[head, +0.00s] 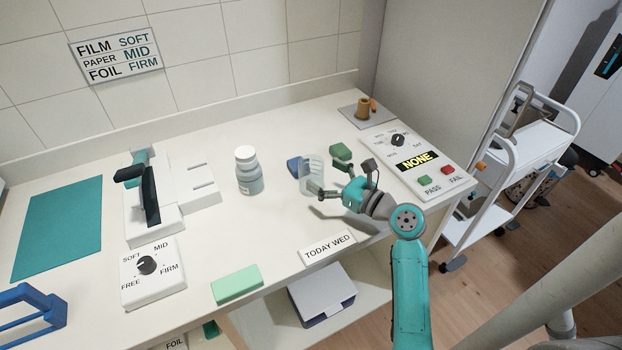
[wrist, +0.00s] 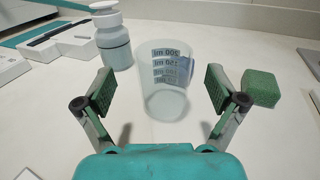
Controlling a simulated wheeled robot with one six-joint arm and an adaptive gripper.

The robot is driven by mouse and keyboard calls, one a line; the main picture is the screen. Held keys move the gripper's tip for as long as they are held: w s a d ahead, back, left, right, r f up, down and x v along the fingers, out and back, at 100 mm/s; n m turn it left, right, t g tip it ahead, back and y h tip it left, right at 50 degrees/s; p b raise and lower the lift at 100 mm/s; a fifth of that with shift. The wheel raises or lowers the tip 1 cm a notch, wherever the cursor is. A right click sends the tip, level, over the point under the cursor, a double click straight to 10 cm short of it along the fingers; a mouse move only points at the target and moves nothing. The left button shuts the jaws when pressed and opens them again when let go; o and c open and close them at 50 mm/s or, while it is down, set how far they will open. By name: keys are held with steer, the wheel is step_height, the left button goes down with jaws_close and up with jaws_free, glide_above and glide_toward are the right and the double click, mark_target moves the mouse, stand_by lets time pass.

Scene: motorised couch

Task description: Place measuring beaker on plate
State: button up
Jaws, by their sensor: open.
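The measuring beaker (head: 311,174) is clear and stands upright on the counter. My gripper (head: 330,179) is open and empty, low over the counter to the right of the beaker. Both fingers (wrist: 160,92) stand apart from its walls. A flat grey plate (head: 348,112) lies at the back right with a brown cup-like piece on it; I cannot tell whether this is the task's plate.
A blue block (head: 293,165) sits behind the beaker and a green block (head: 341,151) lies close to my gripper. A pump bottle (head: 248,172) stands left of the beaker. A control panel (head: 415,158) lies to the right. The counter's front edge is near.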

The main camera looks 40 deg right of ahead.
steer(key=w, duration=0.4)
steer(key=shift+w+a, duration=0.1)
steer(key=shift+w, duration=0.25)
steer(key=c, duration=1.3)
steer(key=shift+c, duration=0.3)
